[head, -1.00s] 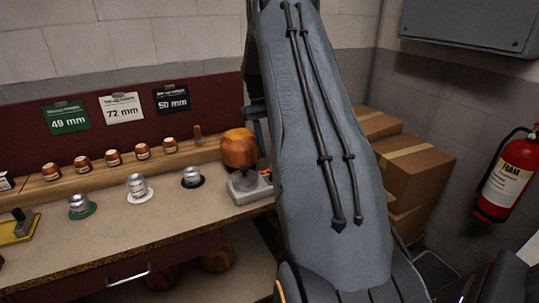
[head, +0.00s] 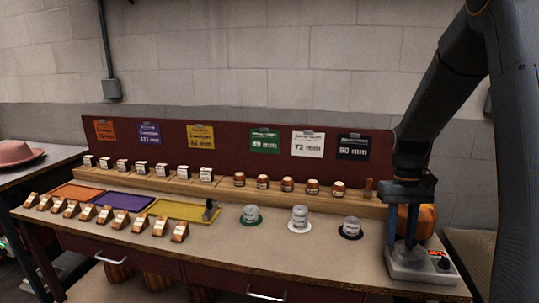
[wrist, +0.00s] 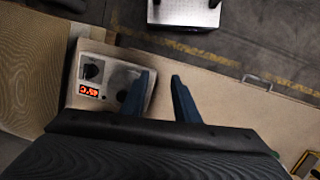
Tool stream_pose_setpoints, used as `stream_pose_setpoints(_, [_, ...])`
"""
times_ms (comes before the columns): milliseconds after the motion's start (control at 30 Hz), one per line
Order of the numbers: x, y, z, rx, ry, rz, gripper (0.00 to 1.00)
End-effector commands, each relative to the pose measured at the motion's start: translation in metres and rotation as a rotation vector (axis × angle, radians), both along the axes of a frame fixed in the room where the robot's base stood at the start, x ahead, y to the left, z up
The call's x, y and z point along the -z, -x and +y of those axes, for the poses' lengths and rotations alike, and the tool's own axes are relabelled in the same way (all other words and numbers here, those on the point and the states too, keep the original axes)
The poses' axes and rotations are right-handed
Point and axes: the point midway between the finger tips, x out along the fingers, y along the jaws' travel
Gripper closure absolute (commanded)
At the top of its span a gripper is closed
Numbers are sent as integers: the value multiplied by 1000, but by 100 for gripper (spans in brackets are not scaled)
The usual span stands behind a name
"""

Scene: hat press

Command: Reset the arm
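My arm comes down from the upper right in the head view, with my gripper (head: 406,215) over the grey device at the bench's right end. In the wrist view my gripper (wrist: 160,85) shows two blue-grey fingers apart with nothing held between them. The grey device (head: 430,268) sits below, and its lit red display and dark knob show in the wrist view (wrist: 95,75). The left finger overlaps the device's edge in that picture; I cannot tell the height gap. An orange rounded block (head: 426,214) is partly hidden behind my gripper.
The bench (head: 225,262) holds orange, purple (head: 122,202) and yellow trays, several wooden blocks and small white boxes. Three metal pieces stand on green, white and black discs (head: 350,236). A pink hat (head: 18,153) lies on a left table. The bench's front middle is clear.

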Motion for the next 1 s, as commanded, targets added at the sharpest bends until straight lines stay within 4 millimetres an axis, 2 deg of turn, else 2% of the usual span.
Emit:
stream_pose_setpoints(33, [-2,15,28,-24,3,-28,72])
stream_pose_setpoints(200, [4,71,98,-69,5,-131,72])
stream_pose_setpoints(300, [10,105,127,-88,1,-182,72])
stream_pose_setpoints(400, [15,133,147,-102,-2,-220,72])
stream_pose_setpoints(500, [19,152,157,-110,-5,-245,72])
stream_pose_setpoints(600, [21,160,160,-112,-7,-256,72])
stream_pose_setpoints(1000, [21,160,160,-112,-7,-256,72])
